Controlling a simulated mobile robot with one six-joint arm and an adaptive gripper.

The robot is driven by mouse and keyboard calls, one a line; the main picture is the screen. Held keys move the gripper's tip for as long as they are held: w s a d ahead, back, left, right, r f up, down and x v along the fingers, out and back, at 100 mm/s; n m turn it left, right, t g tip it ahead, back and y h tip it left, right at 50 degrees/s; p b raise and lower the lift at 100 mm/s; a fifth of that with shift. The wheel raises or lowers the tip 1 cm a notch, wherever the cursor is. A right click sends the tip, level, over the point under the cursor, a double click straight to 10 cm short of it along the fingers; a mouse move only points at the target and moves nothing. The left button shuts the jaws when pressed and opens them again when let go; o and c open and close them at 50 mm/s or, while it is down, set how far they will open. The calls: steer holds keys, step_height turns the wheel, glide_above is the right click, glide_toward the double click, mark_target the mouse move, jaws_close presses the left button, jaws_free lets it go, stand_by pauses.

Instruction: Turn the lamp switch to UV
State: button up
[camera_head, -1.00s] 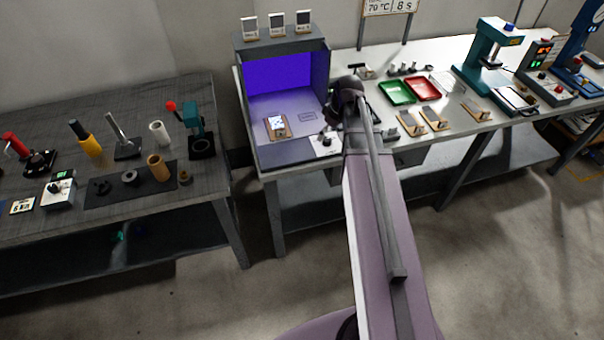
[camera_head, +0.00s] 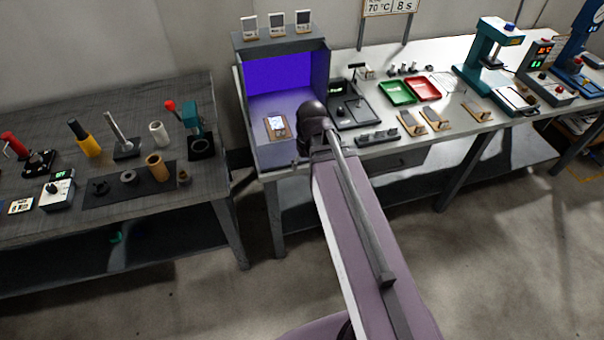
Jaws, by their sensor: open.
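The light booth (camera_head: 322,88) is a grey open-fronted box on the middle table. Its back wall glows violet-blue (camera_head: 278,74). A small card on a wooden holder (camera_head: 277,126) lies on the booth floor. My gripper (camera_head: 297,162) is at the front right edge of the booth, mostly hidden by my own arm; the small part showing is open, and no held object shows. The lamp switch, on a pale panel at that corner in the earlier view, is now hidden behind my arm and wrist, so its setting cannot be read.
Three small cards (camera_head: 277,24) stand on the booth top. Right of the booth are a black tray (camera_head: 352,112), a dark rack (camera_head: 377,137), a green tray (camera_head: 397,92) and a red tray (camera_head: 424,89). A separate table with tools (camera_head: 110,195) stands to the left.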

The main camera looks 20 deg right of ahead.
steer(key=shift+s+a+f+m+h, duration=0.15)
steer(key=shift+s+a+m, duration=0.2)
steer(key=shift+s+a, duration=0.3)
steer(key=shift+s+a+m+h, duration=0.15)
steer(key=shift+s+a+m, duration=0.25)
steer(key=shift+s, duration=0.45)
